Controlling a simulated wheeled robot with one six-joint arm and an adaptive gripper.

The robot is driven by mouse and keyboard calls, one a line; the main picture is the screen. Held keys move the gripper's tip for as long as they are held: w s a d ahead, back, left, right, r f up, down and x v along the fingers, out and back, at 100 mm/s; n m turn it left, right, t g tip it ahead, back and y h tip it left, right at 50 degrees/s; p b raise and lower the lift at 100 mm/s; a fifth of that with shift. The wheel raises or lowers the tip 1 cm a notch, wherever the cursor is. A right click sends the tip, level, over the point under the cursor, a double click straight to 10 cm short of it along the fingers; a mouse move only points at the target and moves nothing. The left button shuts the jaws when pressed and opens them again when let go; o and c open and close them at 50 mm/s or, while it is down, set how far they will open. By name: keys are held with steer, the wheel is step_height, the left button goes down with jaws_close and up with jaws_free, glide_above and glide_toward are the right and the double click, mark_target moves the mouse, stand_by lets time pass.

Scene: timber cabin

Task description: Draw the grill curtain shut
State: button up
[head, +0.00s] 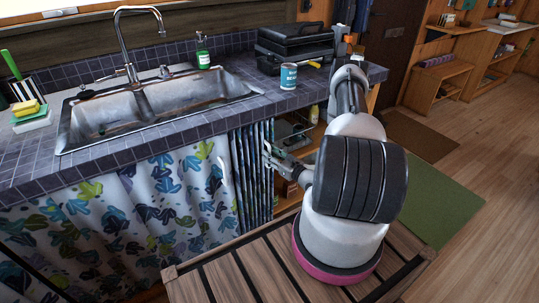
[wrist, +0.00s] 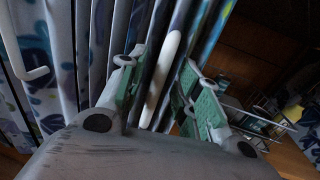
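The grill curtain hangs under the tiled counter. Its part on the left (head: 130,215) is white with blue and green leaf prints. Its part on the right (head: 250,170) is bunched into narrow dark folds, which fill much of the wrist view (wrist: 105,35). Right of the folds the compartment is uncovered. My gripper (head: 268,156) is at the right edge of the folds. In the wrist view its green-padded fingers (wrist: 158,88) are apart, with a white upright handle (wrist: 170,60) and folds between them. Whether they touch is unclear. Another white handle (wrist: 28,60) is at left.
The uncovered compartment holds a wire rack (head: 290,137) and a bottle (head: 314,116). Above are a metal sink (head: 105,112), a blue can (head: 288,76) and a black case (head: 295,42). A slatted wooden platform (head: 215,275) lies in front; a green mat (head: 440,200) is at right.

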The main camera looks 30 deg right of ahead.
steer(key=shift+w+a, duration=0.15)
steer(key=shift+w, duration=0.45)
steer(key=shift+c, duration=0.4)
jaws_close()
